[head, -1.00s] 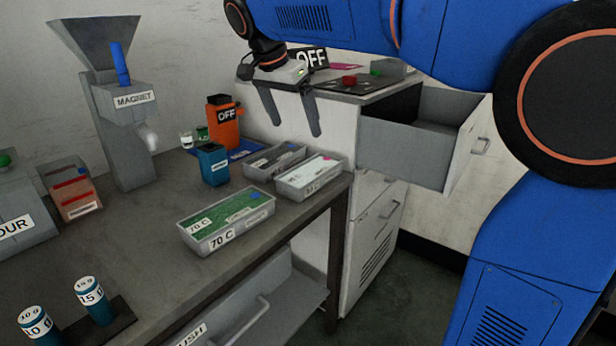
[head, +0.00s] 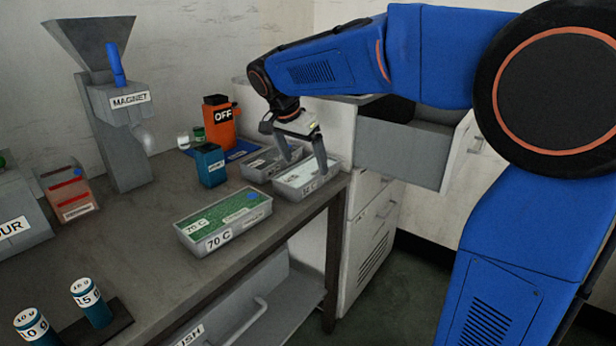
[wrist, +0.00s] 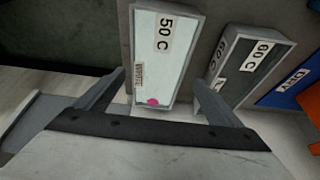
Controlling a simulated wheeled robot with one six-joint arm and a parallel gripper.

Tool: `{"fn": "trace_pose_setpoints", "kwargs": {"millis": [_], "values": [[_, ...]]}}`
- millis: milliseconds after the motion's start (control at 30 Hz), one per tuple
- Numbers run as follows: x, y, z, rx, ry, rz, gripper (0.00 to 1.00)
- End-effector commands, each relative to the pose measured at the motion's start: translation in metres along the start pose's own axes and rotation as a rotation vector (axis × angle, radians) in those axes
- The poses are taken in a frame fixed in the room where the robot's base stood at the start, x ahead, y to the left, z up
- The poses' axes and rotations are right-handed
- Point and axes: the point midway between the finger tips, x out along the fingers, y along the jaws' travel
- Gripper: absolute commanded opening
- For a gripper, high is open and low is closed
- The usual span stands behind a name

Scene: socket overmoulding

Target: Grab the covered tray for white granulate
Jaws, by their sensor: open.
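The covered tray for white granulate (head: 297,191) is a shallow grey tray with a pale top. It stands near the right edge of the bench. In the wrist view the tray (wrist: 160,70) shows a 50 C label, a small second label and a pink dot. My gripper (head: 304,166) is open and points down over this tray. In the wrist view my gripper (wrist: 160,83) has one finger on each side of the tray, with nothing held. I cannot tell whether the fingertips are beside its walls or still above them. The fingers partly hide the tray in the head view.
A dark-topped tray (head: 252,176) marked 60 C in the wrist view stands close beside it. A green-filled 70 C tray (head: 210,243) is nearer. A blue container (head: 210,168) and an orange OFF device (head: 222,130) stand left. An open drawer (head: 405,150) is to the right.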

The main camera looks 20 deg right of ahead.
Motion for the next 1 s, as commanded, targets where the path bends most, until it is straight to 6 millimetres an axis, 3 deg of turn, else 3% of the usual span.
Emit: {"fn": "trace_pose_setpoints", "kwargs": {"millis": [300, 600, 633, 867, 1000], "values": [[0.040, 0.005, 0.003, -0.001, 0.000, 0.003, 0.88], [0.044, 0.005, 0.003, -0.001, 0.000, 0.001, 0.88], [0.044, 0.005, 0.003, -0.001, 0.000, 0.001, 0.86], [0.044, 0.005, 0.003, -0.001, 0.000, 0.001, 0.31], [0.043, 0.005, 0.003, 0.000, 0.000, 0.000, 0.28]]}}
